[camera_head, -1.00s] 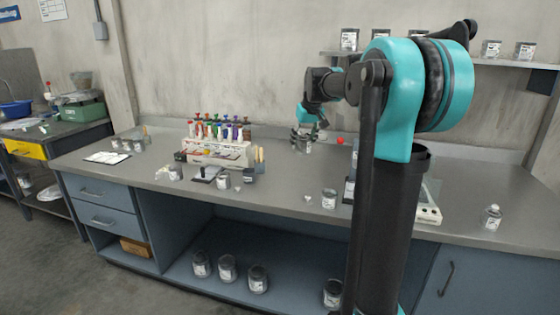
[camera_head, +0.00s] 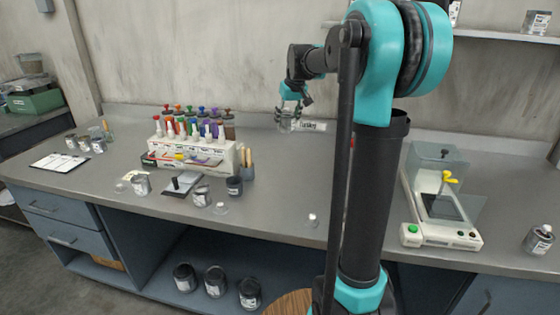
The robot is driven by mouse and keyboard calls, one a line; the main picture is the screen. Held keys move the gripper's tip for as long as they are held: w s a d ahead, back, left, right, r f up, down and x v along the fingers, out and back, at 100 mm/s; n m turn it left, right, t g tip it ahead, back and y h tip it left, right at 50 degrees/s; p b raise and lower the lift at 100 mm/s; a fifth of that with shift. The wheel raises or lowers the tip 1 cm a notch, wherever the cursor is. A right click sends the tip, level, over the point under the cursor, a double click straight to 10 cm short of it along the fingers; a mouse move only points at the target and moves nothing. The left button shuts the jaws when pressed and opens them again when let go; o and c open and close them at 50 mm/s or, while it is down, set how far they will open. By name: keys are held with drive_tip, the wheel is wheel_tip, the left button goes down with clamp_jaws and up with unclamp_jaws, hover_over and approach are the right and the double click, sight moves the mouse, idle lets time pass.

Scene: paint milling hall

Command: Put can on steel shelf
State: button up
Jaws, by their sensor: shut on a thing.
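My gripper (camera_head: 288,113) is at the end of my arm, above the back of the bench and left of my column. It is shut on a small can (camera_head: 286,125), which looks upright and is partly covered by the fingers. The steel shelf (camera_head: 488,36) is on the wall at the upper right, higher than the gripper and well to its right. My upper arm hides its left part. A labelled can (camera_head: 535,22) stands on it, and part of another shows at the top edge.
The grey bench (camera_head: 270,190) holds a rack of coloured-top bottles (camera_head: 195,150), several cans on the left, a balance (camera_head: 440,215) on the right and a jar (camera_head: 538,239) at far right. A label strip (camera_head: 312,126) is behind the gripper. Cans stand underneath.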

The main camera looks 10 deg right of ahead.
wheel_tip(320, 180, down, 18)
drive_tip(key=shift+r, duration=0.15)
idle(0.3)
drive_tip(key=o, duration=1.4)
